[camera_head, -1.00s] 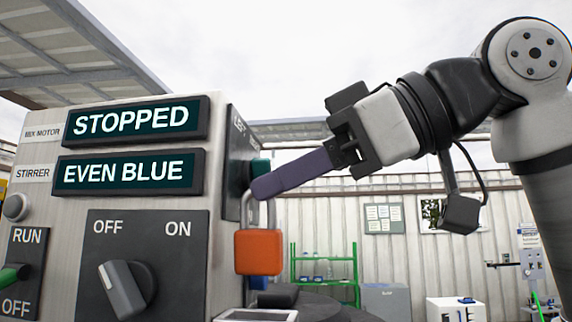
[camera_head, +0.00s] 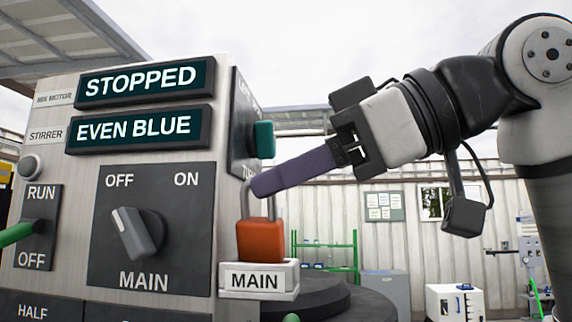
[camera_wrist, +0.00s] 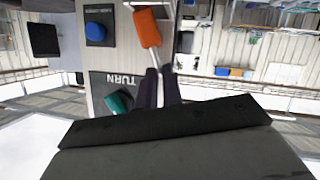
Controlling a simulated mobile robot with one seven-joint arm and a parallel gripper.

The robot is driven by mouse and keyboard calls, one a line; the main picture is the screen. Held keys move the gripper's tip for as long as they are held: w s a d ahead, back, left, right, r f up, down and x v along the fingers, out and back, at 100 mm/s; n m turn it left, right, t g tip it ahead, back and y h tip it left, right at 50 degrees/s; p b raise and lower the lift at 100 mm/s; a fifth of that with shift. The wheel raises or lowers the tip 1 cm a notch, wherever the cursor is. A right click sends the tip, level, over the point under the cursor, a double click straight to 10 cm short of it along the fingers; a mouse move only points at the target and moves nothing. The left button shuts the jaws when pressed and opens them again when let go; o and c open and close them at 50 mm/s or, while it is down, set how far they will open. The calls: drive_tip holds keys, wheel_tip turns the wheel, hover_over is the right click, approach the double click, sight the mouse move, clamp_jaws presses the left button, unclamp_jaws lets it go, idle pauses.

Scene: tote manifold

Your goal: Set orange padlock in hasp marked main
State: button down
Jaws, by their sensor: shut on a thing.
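The orange padlock (camera_head: 261,241) hangs upright with its shackle up, beside the right side of the control cabinet. My gripper (camera_head: 262,185) has its dark purple fingers shut on the shackle; the wrist view shows the padlock (camera_wrist: 148,28) beyond the fingertips (camera_wrist: 158,74). A pale block labelled MAIN (camera_head: 257,280) sticks out low beside the cabinet. The padlock's body shows just above this block; I cannot tell whether they touch. No hasp opening can be made out there. The MAIN switch (camera_head: 137,234) on the cabinet front is turned to OFF.
The cabinet (camera_head: 228,190) stands close on the left. A teal knob (camera_head: 263,139) juts from its side just above my fingers. A dark round surface (camera_head: 335,300) lies right of the MAIN block. The green shelf (camera_head: 325,250) is farther back.

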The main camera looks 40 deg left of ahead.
drive_tip(key=shift+w+a+f, duration=0.2)
drive_tip(key=shift+w+f, duration=0.2)
drive_tip(key=shift+f, duration=0.1)
drive_tip(key=c, duration=1.5)
unclamp_jaws()
drive_tip(key=shift+w+a, duration=0.2)
drive_tip(key=shift+w, duration=0.1)
drive_tip(key=shift+s+d+r, duration=0.1)
drive_tip(key=shift+s+d, duration=0.05)
drive_tip(key=shift+s, duration=0.1)
drive_tip(key=shift+w, duration=0.1)
drive_tip(key=v, duration=1.3)
drive_tip(key=shift+d+r, duration=0.25)
drive_tip(key=shift+d, duration=0.05)
